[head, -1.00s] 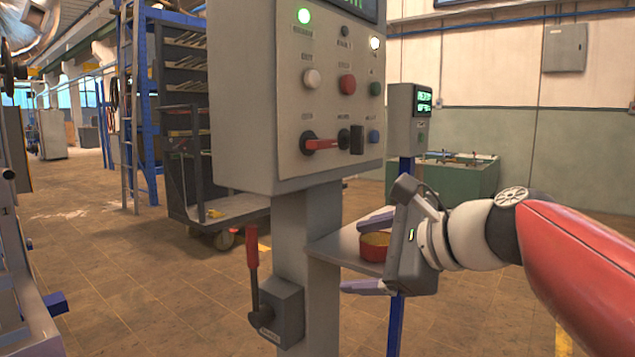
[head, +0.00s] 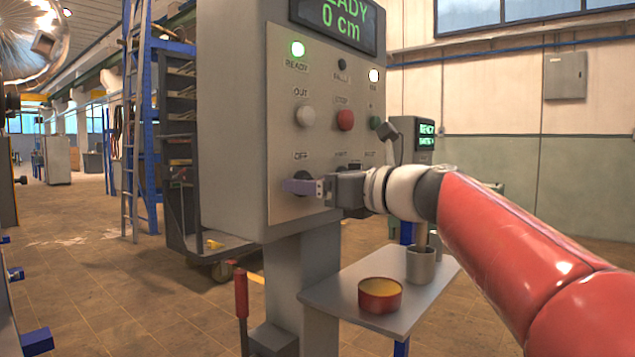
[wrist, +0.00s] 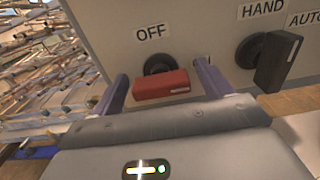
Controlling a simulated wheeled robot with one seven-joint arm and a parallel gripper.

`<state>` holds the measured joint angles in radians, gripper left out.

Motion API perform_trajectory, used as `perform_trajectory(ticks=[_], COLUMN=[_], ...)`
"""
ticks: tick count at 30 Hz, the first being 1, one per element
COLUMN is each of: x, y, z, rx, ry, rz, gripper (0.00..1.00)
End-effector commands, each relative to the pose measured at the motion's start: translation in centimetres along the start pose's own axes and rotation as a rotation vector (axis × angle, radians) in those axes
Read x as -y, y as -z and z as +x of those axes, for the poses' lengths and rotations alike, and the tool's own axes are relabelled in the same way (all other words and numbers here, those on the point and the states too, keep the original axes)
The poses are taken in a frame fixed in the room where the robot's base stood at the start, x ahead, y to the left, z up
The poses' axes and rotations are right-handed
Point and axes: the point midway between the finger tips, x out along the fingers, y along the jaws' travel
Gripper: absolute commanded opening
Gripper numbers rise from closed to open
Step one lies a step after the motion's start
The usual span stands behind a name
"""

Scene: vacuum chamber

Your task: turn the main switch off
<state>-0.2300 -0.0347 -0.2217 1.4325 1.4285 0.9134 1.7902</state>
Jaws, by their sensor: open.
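The main switch is a red handle (wrist: 160,88) on a black round base, below the OFF label on the grey control panel (head: 285,115). In the wrist view the handle lies roughly level between the two purple fingers of my gripper (wrist: 161,80), with a gap visible on the right. My gripper (head: 302,187) is open, at the lower part of the panel face in the head view, where it hides the red handle. Only a dark bit of the switch base (head: 298,175) shows there. Whether a finger touches the handle I cannot tell.
A black HAND/AUTO selector (wrist: 278,62) sits close right of the switch. Above are a white button (head: 305,116) and a red button (head: 345,119). Below, a shelf (head: 335,298) holds a red tin (head: 380,294) and a grey cup (head: 421,265). A red lever (head: 241,293) stands lower left.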

Motion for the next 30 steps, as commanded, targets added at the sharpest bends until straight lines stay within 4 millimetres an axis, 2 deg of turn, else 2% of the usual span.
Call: perform_trajectory(ticks=[8,18,30], x=[0.01,0.01,0.02], y=[0.00,0.00,0.08], z=[0.19,0.15,0.11], rx=[0.000,0.000,0.000], ry=[0.001,0.001,0.001], rz=[-0.001,-0.001,-0.080], gripper=[0.78,0.34,0.34])
